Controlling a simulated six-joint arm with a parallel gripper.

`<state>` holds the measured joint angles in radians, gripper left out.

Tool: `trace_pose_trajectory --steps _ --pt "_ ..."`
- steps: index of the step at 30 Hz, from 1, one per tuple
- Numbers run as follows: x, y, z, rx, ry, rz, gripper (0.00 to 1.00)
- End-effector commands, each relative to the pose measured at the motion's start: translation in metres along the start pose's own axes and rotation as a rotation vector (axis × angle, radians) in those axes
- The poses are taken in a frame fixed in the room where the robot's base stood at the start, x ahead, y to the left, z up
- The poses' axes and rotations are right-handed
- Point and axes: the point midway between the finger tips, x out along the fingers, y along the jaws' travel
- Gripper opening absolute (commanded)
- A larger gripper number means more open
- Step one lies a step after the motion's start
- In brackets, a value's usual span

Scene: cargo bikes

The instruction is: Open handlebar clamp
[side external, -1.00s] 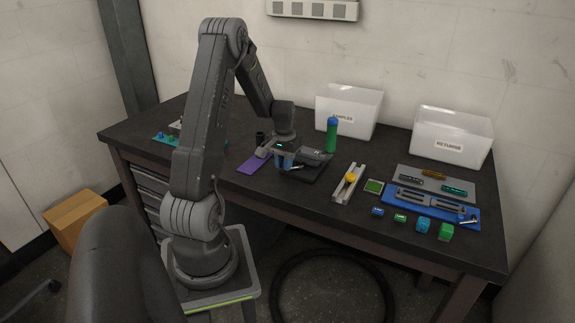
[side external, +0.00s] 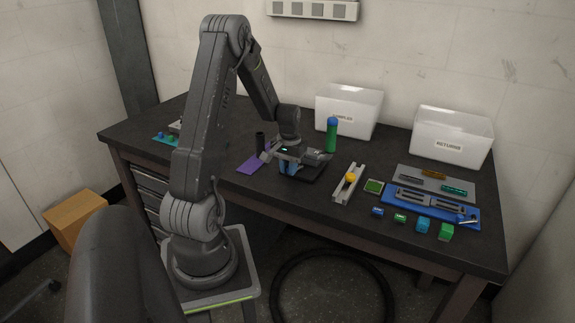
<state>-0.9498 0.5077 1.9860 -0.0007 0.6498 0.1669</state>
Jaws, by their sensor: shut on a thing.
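My gripper (side external: 290,162) is low over a dark fixture plate (side external: 314,174) near the middle of the bench. It is shut on part of the handlebar clamp on that plate. The gripper body hides most of the clamp, so its lever and exact grip point cannot be made out. Blue shows low between the gripper and the plate, too small to tell what it belongs to.
A purple mat (side external: 252,163) and a black cylinder (side external: 260,140) are left of the gripper. A rail with a yellow piece (side external: 350,177) lies right. Two white bins (side external: 365,112) (side external: 470,137) stand at the back.

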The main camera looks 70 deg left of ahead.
Motion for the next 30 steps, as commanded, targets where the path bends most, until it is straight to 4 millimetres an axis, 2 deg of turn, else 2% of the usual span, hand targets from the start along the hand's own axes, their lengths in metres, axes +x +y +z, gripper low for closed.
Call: trace_pose_trajectory --steps 3,14,24,30 --pt "0.002 0.006 0.004 0.003 -0.007 0.001 0.01" --pt "0.001 0.006 0.004 0.000 -0.005 0.000 0.02" --pt "0.000 0.021 0.003 0.000 -0.001 0.000 0.02" --pt "0.000 0.022 0.003 -0.001 0.001 -0.001 0.02"
